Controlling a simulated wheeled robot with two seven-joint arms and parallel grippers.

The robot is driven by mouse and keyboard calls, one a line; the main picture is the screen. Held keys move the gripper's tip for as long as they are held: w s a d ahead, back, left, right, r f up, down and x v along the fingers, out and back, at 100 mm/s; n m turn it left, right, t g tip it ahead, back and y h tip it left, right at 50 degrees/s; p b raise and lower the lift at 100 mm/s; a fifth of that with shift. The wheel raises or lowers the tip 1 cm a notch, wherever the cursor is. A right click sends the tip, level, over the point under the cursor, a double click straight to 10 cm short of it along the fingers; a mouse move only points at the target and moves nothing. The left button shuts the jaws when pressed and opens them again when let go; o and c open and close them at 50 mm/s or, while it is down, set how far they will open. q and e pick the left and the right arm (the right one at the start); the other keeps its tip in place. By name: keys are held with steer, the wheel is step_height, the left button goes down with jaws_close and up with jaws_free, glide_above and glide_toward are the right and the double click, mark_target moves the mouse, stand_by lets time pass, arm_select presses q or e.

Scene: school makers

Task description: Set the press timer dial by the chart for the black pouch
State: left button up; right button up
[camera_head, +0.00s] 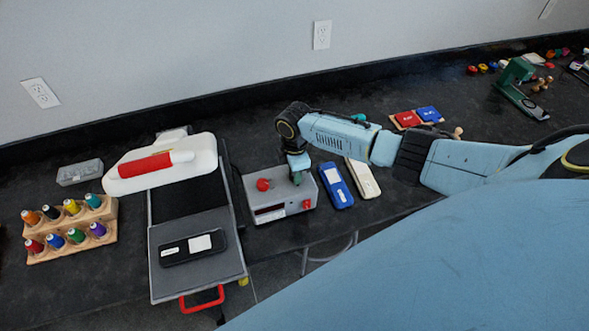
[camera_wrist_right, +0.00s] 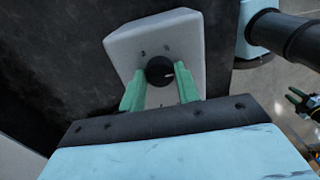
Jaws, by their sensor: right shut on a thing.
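The timer box (camera_head: 268,209) is grey, with a red knob on its top left and a red part on its front right. My right gripper (camera_head: 297,176) comes down onto its top. In the right wrist view, my green fingers (camera_wrist_right: 160,88) are shut on the black dial (camera_wrist_right: 159,69), one on each side. A pale pointer mark and small numbers show around it, too small to read surely. The black pouch (camera_head: 174,251), with a white label, lies on the press's grey lower plate (camera_head: 170,283). My left gripper (camera_wrist_right: 300,98) seems to show small at the wrist view's right edge. I cannot make out a chart.
A blue pouch (camera_head: 337,187) and a cream pouch (camera_head: 366,184) lie right of the timer box. A wooden spool rack (camera_head: 75,249) stands at left. My right arm crosses above the table's right half.

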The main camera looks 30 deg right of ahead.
steer(key=o, duration=1)
step_height(320, 180, up, 13)
steer(key=shift+r, duration=0.2)
stand_by(0.3)
